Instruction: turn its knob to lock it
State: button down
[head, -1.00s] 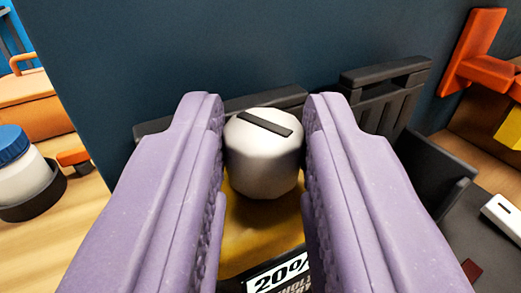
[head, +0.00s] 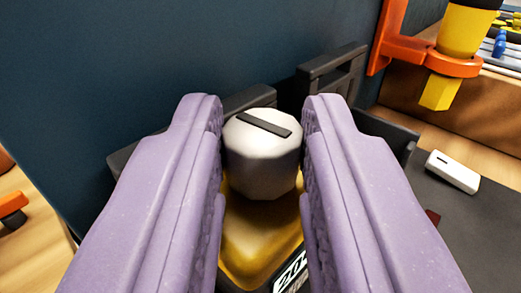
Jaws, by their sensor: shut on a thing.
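The knob (head: 262,158) is white and rounded, with a dark bar mark across its top. It sits on a yellow body (head: 258,225) with a black label, partly readable as "20", at its lower right. My gripper (head: 263,150) has two purple fingers, one on each side of the knob, and is shut on it. The fingers hide the sides of the knob and much of the yellow body.
A dark blue panel (head: 180,60) stands behind. A black rack (head: 335,72) is close behind the fingers. An orange bracket (head: 400,60) holds a yellow item at upper right. A small white box (head: 453,171) lies on the dark surface (head: 470,225) at right.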

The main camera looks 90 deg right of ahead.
jog(key=shift+r, duration=0.1)
jog(key=c, duration=1.1)
grip_release()
jog(key=shift+c, duration=0.2)
jog(key=shift+s+t, duration=0.1)
jog(key=shift+t, duration=0.2)
